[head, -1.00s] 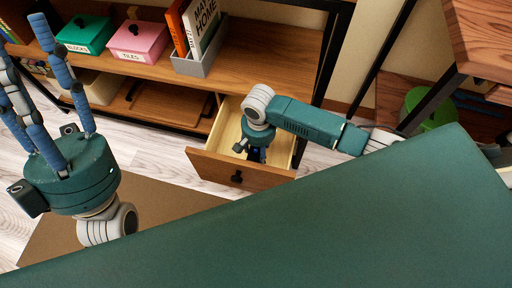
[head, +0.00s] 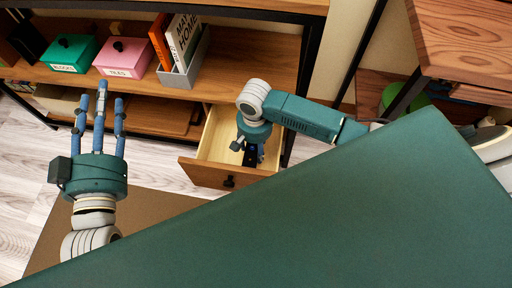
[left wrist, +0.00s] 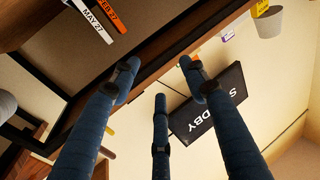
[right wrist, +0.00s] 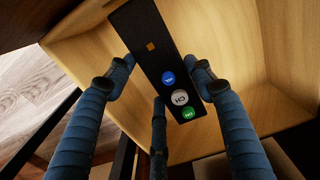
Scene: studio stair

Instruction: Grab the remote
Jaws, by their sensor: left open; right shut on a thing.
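The remote (right wrist: 150,45) is a long black bar with an orange square and blue, grey and green buttons. It shows in the right wrist view inside the pale wooden drawer (right wrist: 270,85). My right gripper (right wrist: 165,75) is shut on the remote, with blue fingers on either side of it. In the head view my right gripper (head: 252,152) reaches down into the open drawer, and its fingers and the remote are partly hidden there. My left gripper (head: 100,102) is open and empty, fingers pointing up, left of the drawer and in front of the shelf.
The drawer (head: 222,176) is pulled out from under the wooden shelf (head: 250,65). A green box (head: 70,54), a pink box (head: 123,58) and a grey book holder (head: 186,70) stand on the shelf. A wooden table (head: 465,40) is at the right.

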